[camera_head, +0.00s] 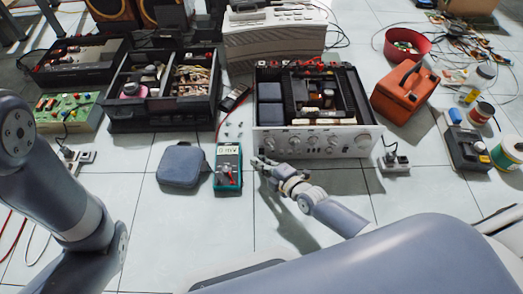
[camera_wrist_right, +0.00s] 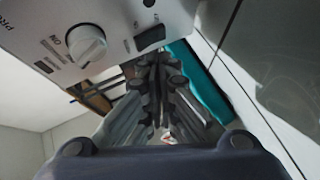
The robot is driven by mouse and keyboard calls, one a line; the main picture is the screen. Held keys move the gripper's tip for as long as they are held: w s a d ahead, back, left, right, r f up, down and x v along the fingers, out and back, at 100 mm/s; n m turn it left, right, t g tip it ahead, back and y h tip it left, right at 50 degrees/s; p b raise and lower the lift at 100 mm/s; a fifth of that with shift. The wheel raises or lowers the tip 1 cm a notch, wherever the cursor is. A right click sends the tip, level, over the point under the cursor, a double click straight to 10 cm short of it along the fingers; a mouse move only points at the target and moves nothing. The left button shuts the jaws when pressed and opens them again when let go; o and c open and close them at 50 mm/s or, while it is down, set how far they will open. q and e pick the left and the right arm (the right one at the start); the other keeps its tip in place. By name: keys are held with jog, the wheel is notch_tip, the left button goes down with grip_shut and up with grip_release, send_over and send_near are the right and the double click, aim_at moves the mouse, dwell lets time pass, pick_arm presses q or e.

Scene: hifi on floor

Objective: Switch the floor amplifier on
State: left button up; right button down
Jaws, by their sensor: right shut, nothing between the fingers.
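The amplifier (camera_head: 335,143) has a silver front panel with knobs and an open top showing its insides, and it stands on the tiled floor. In the right wrist view its panel (camera_wrist_right: 120,14) fills the upper left, with a white knob (camera_wrist_right: 86,45), an "ON" label and a small black rocker switch (camera_wrist_right: 150,38). My right gripper (camera_head: 260,162) is at the panel's lower left corner, shut and empty. In the wrist view its fingertips (camera_wrist_right: 158,62) are close by the switch; I cannot tell whether they touch it. My left gripper is out of view.
A teal multimeter (camera_head: 228,182) and a blue-grey pouch (camera_head: 183,165) lie left of my right gripper. A power strip (camera_head: 394,163) and an orange case (camera_head: 405,90) are at the right. Open black units (camera_head: 165,121) stand at the left. Bare tiles lie in front.

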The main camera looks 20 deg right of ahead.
dwell(0.4)
jog(key=shift+w+d+r, duration=0.1)
jog(key=shift+w, duration=0.3)
jog(key=shift+w+d, duration=0.1)
jog(key=shift+w, duration=0.2)
dwell(0.4)
jog(key=shift+s, duration=0.1)
jog(key=shift+s+p, duration=0.45)
jog(key=shift+s, duration=0.05)
jog(key=shift+s+a, duration=0.15)
jog(key=shift+a, duration=0.05)
jog(key=shift+s, duration=0.1)
